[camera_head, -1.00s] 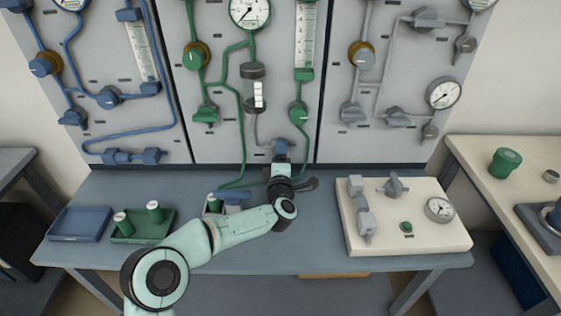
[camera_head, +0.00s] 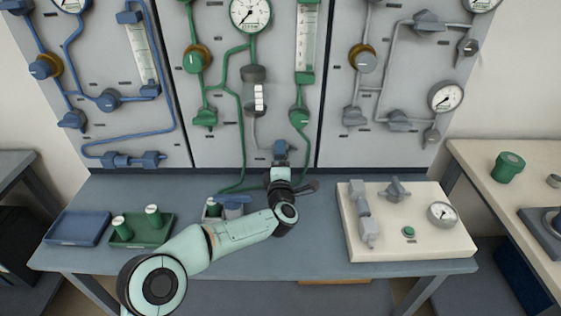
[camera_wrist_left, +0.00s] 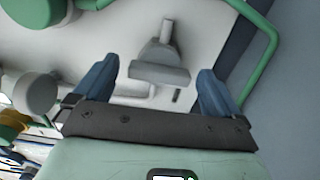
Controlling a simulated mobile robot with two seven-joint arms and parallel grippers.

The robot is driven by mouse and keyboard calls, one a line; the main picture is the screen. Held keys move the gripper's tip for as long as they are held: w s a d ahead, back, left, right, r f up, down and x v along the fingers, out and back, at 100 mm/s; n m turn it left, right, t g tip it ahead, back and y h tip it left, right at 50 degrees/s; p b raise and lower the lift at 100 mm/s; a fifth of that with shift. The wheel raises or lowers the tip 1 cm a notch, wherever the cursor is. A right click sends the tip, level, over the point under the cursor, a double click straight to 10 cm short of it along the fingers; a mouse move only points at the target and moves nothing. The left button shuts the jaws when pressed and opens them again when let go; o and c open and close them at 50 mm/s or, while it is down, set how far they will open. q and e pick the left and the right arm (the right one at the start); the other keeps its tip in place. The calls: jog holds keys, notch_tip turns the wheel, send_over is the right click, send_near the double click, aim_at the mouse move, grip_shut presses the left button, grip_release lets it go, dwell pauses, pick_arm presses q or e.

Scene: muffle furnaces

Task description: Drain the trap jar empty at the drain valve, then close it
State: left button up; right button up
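The trap jar (camera_head: 254,88), a dark-capped cylinder with a pale window, hangs on the middle panel below the green-piped gauge. Its liquid level is too small to tell. A grey tube runs down from it towards my left gripper (camera_head: 280,148), low at the panel. In the left wrist view a grey T-shaped valve handle (camera_wrist_left: 160,65), apparently the drain valve, lies between the blue fingers of my left gripper (camera_wrist_left: 157,68). The fingers are apart, with gaps on both sides of the handle. In the head view my gripper hides most of this valve. My right gripper is out of view.
Green pipes (camera_head: 243,135) run close to my left gripper. On the bench stand a blue tray (camera_head: 78,228), a green tray (camera_head: 140,237) with white-topped green containers, and a pale instrument board (camera_head: 405,242) at the right. The bench between the trays and board is partly under my arm.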

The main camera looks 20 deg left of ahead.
pick_arm(q)
jog(key=p+v, duration=0.1)
jog(key=v, duration=1.2)
jog(key=shift+s+p, duration=0.2)
jog(key=shift+p, duration=0.1)
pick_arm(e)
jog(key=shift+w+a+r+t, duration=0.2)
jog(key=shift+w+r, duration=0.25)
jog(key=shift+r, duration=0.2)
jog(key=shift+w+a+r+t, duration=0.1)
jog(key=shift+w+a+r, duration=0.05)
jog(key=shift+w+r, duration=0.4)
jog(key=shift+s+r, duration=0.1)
